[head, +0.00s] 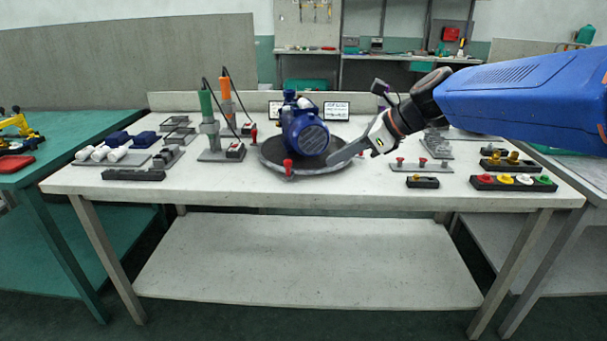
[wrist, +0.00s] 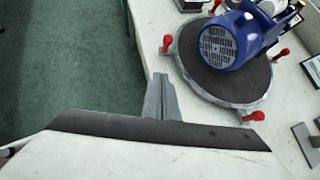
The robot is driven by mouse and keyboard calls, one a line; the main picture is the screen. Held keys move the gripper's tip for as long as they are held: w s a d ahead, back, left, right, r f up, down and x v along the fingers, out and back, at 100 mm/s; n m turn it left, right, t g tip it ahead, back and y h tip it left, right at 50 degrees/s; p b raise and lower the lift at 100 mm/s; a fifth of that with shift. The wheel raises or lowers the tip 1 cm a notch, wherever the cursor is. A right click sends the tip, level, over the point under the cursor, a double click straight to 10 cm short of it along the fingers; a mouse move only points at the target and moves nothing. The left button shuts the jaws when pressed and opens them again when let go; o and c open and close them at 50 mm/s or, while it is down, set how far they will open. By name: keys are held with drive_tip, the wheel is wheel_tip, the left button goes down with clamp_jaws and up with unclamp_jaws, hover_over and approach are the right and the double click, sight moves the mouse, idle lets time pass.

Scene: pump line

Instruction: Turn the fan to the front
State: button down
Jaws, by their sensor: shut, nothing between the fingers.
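The blue pump (head: 304,128) stands on a round dark turntable (head: 271,156) in the middle of the white table. Its round slotted fan cover (head: 314,139) faces the front and slightly right in the head view. The fan cover (wrist: 218,46) and the turntable (wrist: 258,84) also show in the wrist view. Red knobs stand around the turntable's rim, one at the front (head: 288,165). My gripper (head: 334,160) is shut and empty at the right front of the turntable. In the wrist view my gripper (wrist: 161,78) points toward the rim, near a red knob (wrist: 168,42); I cannot tell whether it touches.
Two screwdrivers, green (head: 206,105) and orange (head: 227,97), stand in holders left of the turntable. Trays with small parts lie at the left (head: 110,156) and right (head: 513,182). The table's front strip is mostly clear.

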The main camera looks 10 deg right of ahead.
drive_tip(key=shift+n+g, duration=0.8)
drive_tip(key=shift+g, duration=0.1)
drive_tip(key=w+a+f, duration=0.1)
drive_tip(key=f, duration=0.1)
drive_tip(key=w+a+f, duration=0.1)
drive_tip(key=f, duration=0.1)
drive_tip(key=w+a+f, duration=0.1)
drive_tip(key=w+f, duration=0.1)
drive_tip(key=f, duration=0.1)
drive_tip(key=shift+a, duration=0.4)
drive_tip(key=a, duration=0.1)
drive_tip(key=w+a, duration=0.1)
drive_tip(key=shift+a+f, duration=0.15)
drive_tip(key=shift+a, duration=0.25)
drive_tip(key=shift+w+a, duration=0.3)
drive_tip(key=shift+a, duration=0.35)
drive_tip(key=shift+a, duration=0.1)
